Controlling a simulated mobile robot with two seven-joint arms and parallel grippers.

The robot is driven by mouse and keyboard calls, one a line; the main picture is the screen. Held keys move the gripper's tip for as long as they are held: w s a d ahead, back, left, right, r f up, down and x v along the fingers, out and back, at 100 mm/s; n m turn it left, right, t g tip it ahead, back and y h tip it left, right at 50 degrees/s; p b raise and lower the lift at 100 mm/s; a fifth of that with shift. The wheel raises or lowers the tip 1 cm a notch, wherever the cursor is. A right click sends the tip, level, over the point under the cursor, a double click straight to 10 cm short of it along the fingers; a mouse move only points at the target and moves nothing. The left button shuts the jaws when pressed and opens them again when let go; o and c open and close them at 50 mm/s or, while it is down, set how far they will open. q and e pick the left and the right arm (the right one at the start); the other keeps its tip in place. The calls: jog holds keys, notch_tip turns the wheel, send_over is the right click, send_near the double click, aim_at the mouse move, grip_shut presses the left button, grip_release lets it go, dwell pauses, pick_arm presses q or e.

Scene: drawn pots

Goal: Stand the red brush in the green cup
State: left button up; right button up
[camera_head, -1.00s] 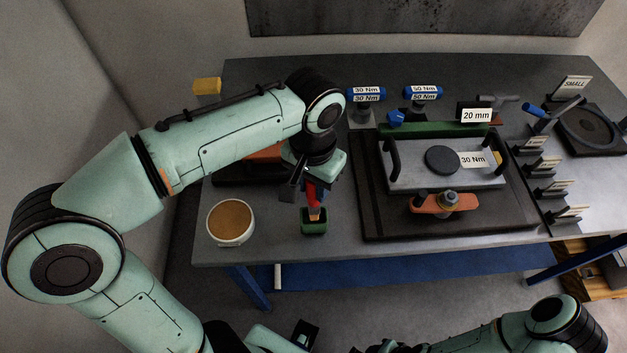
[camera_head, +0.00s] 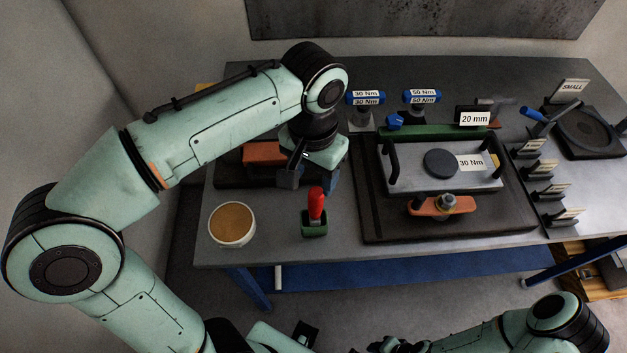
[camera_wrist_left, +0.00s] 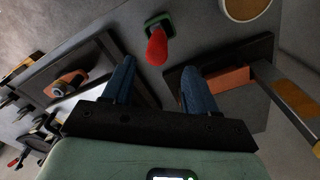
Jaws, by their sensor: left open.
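The red brush (camera_head: 316,203) stands close to upright in the green cup (camera_head: 314,229), its red handle sticking up and its lower end hidden inside. The cup is small and dark green, near the table's front edge. My left gripper (camera_head: 311,181) is open and empty, above and behind the brush, apart from it. In the left wrist view, the brush (camera_wrist_left: 157,47) and cup (camera_wrist_left: 156,22) show beyond the open left fingers (camera_wrist_left: 158,75), with nothing between the fingers. My right arm shows at the lower right, but its gripper is not seen.
A round pot with a tan top (camera_head: 232,224) stands left of the cup. An orange block (camera_head: 264,153) lies behind, near my left gripper. A dark board (camera_head: 375,226) with a grey handled plate (camera_head: 408,178) is to the right. Bare table surrounds the cup.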

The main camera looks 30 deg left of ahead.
pick_arm(q)
notch_tip(320, 180, up, 8)
jog(key=p, duration=0.1)
jog(key=shift+p, duration=0.3)
pick_arm(e)
jog(key=w+r, duration=0.1)
jog(key=r, duration=0.1)
jog(key=shift+w+r, duration=0.3)
jog(key=shift+w, duration=0.1)
pick_arm(q)
jog(key=shift+s, duration=0.1)
